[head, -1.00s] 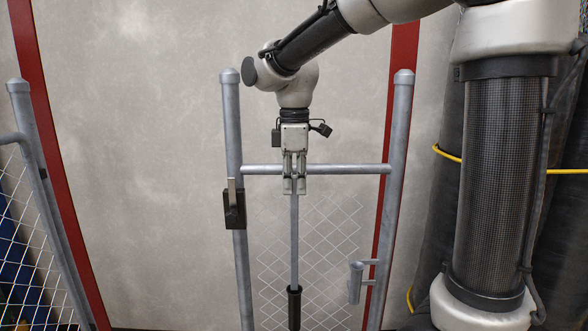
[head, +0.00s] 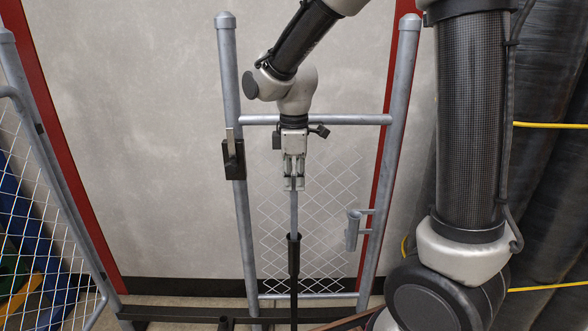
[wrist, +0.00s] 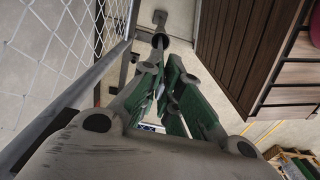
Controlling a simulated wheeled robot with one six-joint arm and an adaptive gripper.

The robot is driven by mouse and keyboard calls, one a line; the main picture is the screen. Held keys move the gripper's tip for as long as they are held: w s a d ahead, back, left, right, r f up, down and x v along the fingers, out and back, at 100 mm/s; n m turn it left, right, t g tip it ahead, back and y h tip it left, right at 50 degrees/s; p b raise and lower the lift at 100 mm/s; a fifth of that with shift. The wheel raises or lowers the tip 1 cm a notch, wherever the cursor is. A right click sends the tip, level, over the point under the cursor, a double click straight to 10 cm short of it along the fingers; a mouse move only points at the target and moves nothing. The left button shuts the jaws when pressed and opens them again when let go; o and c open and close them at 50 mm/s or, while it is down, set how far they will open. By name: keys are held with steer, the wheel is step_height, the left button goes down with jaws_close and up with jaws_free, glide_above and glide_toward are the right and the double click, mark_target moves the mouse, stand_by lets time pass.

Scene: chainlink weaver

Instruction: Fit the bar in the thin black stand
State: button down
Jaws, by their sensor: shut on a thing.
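My gripper (head: 293,184) is shut on the grey bar (head: 294,213), which hangs upright below the fingers. The thin black stand (head: 294,257) rises directly below, with a wider sleeve at its top. The bar's visible lower part meets the top of this sleeve in the head view, in line with it. In the wrist view, the green-padded fingers (wrist: 172,92) point down along the bar, whose far part meets a dark ring (wrist: 158,40). The bar's lower end is hidden, and I cannot tell how deep it sits.
A grey gate frame with a crossbar (head: 345,120) and a mesh panel (head: 305,225) stands behind my gripper. A black latch (head: 233,158) is on its left post. Another mesh panel (head: 45,200) stands at the left. Wooden slats (wrist: 245,45) lie right in the wrist view.

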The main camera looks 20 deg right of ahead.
steer(key=shift+f, duration=0.4)
steer(key=c, duration=1.6)
jaws_free()
steer(key=shift+o, duration=0.2)
steer(key=shift+r, duration=0.1)
step_height(320, 180, up, 12)
steer(key=shift+f, duration=0.1)
